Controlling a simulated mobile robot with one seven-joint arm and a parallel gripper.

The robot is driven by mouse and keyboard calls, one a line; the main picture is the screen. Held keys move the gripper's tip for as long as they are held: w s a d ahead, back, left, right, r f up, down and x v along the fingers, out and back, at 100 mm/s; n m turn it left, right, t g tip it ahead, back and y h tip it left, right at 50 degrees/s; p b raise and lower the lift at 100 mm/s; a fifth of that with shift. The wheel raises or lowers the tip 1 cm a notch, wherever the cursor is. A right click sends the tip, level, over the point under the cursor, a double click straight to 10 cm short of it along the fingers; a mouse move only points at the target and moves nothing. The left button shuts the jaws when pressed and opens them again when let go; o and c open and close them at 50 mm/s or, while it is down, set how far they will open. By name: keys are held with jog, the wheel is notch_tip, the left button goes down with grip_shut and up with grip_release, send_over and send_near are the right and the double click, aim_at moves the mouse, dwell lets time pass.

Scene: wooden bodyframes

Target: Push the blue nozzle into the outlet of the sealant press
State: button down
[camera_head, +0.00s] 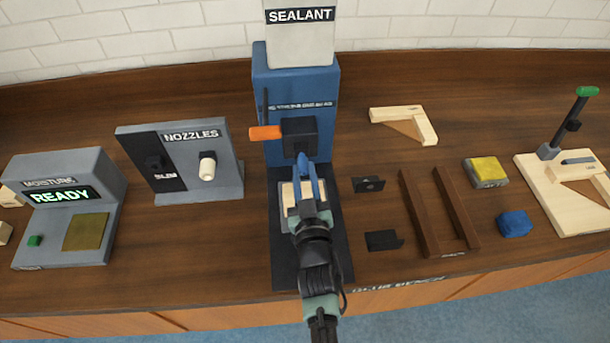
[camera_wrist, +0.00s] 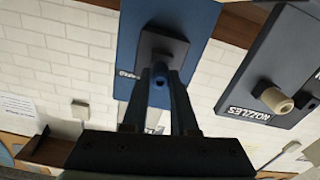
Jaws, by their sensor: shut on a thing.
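The sealant press (camera_head: 295,85) is a tall blue machine with a white SEALANT container on top. Its outlet block (camera_head: 299,136) is dark and faces me, and it also shows in the wrist view (camera_wrist: 162,48). My gripper (camera_head: 302,163) is right in front of the block. In the wrist view my two fingers are shut on the blue nozzle (camera_wrist: 159,74). The nozzle lines up with the middle of the dark block and overlaps it. I cannot tell how far it sits in the outlet, which the nozzle and fingers hide.
An orange lever (camera_head: 265,132) sticks out left of the outlet. The NOZZLES stand (camera_head: 225,165) holds a pale nozzle (camera_head: 207,167) to the left. A READY moisture meter (camera_head: 65,205) stands farther left. Dark brown rails (camera_head: 420,212) and a wooden corner piece (camera_head: 405,122) lie right.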

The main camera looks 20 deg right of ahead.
jog(key=shift+w+d, duration=0.15)
jog(key=shift+w, duration=0.4)
jog(key=c, duration=0.6)
grip_release()
jog(key=shift+s+a+f, duration=0.1)
jog(key=shift+s+a, duration=0.1)
jog(key=shift+s, duration=0.45)
jog(key=b+v, duration=0.3)
jog(key=v, duration=0.8)
jog(key=shift+s+b, duration=0.3)
jog(key=shift+a, duration=0.1)
